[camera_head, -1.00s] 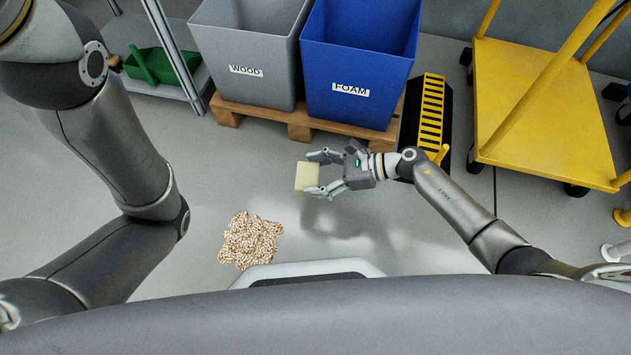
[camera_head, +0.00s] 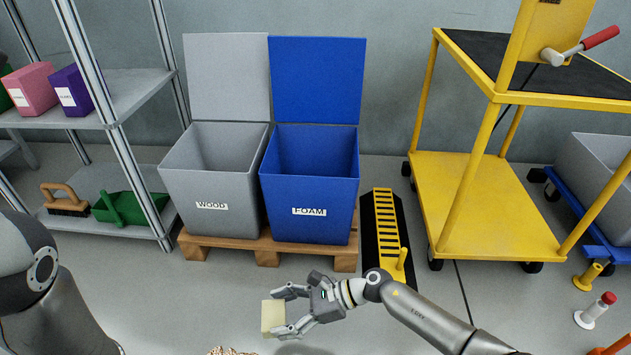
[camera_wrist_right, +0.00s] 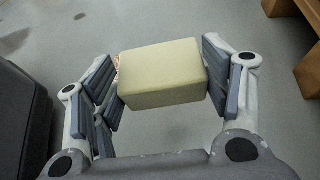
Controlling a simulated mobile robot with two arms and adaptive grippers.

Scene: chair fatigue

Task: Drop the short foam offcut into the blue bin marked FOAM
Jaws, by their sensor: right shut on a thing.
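The short foam offcut is a pale yellow block (camera_head: 273,318). My right gripper (camera_head: 283,313) is shut on it and holds it in front of the pallet, low in the head view. In the right wrist view the foam offcut (camera_wrist_right: 162,75) sits between the two finger pads of the right gripper (camera_wrist_right: 160,82). The blue bin marked FOAM (camera_head: 310,210) stands with its lid up, behind and to the right of the foam. Its visible inside looks empty. My left gripper is out of view; only part of the left arm shows.
A grey WOOD bin (camera_head: 212,208) stands left of the blue bin on a wooden pallet (camera_head: 268,250). A black and yellow ramp-like piece (camera_head: 386,228) lies right of the pallet. A yellow cart (camera_head: 480,205) stands further right. A shelf (camera_head: 150,95) is at left.

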